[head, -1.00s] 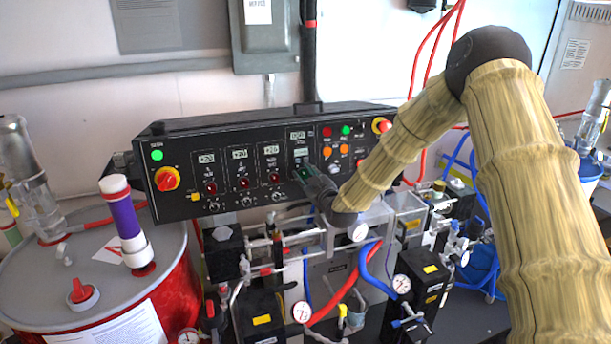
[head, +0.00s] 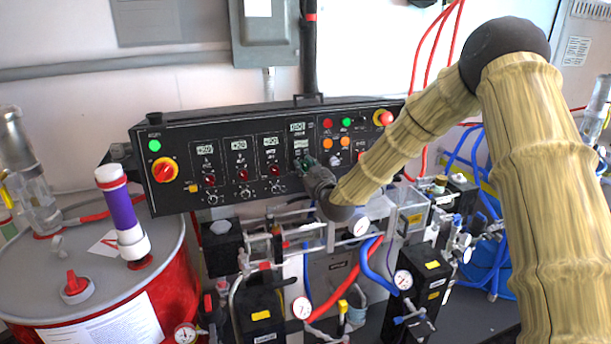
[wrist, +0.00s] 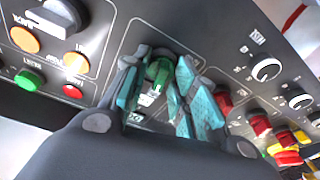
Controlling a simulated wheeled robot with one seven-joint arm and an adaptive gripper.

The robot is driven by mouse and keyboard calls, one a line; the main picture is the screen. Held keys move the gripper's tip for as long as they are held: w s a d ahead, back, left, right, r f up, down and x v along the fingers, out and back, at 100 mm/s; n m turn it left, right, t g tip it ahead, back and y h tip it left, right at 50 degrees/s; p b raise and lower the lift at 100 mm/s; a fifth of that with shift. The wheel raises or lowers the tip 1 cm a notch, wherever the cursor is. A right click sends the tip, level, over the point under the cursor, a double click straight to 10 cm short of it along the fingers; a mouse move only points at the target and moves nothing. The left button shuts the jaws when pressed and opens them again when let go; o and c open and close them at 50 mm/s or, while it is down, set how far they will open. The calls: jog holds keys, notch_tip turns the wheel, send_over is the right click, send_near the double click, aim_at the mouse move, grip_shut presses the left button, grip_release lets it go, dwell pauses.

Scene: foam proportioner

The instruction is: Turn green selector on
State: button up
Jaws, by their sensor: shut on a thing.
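The green selector (wrist: 158,74) is on the black control panel (head: 300,118), between the teal finger pads of my gripper (wrist: 160,92) in the wrist view. The pads are shut on it from both sides and partly cover it. In the head view my gripper (head: 306,164) reaches the panel just below the displays, right of the row of red knobs, and largely hides the selector. I cannot tell the selector's marked position.
A red and yellow emergency knob (head: 164,171) and a lit green lamp (head: 155,146) are at the panel's left. Hoses, gauges and valves crowd the space below. A red drum (head: 165,285) stands at the left.

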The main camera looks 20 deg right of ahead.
jog(key=m+b, duration=0.2)
jog(key=m+h+b, duration=0.1)
jog(key=m+b, duration=0.1)
jog(key=m, duration=0.1)
jog(key=shift+f+m+h, duration=0.2)
jog(key=shift+m+h, duration=0.1)
jog(key=shift+d+r+m+h+b, duration=0.1)
jog(key=shift+m+h+b, duration=0.2)
jog(key=shift+m+b, duration=0.65)
jog(key=shift+r+m+h+b, duration=0.1)
jog(key=shift+m+h+b, duration=0.3)
jog(key=shift+m, duration=1.25)
jog(key=o, duration=0.6)
jog(key=s, duration=1.2)
jog(key=shift+a, duration=0.4)
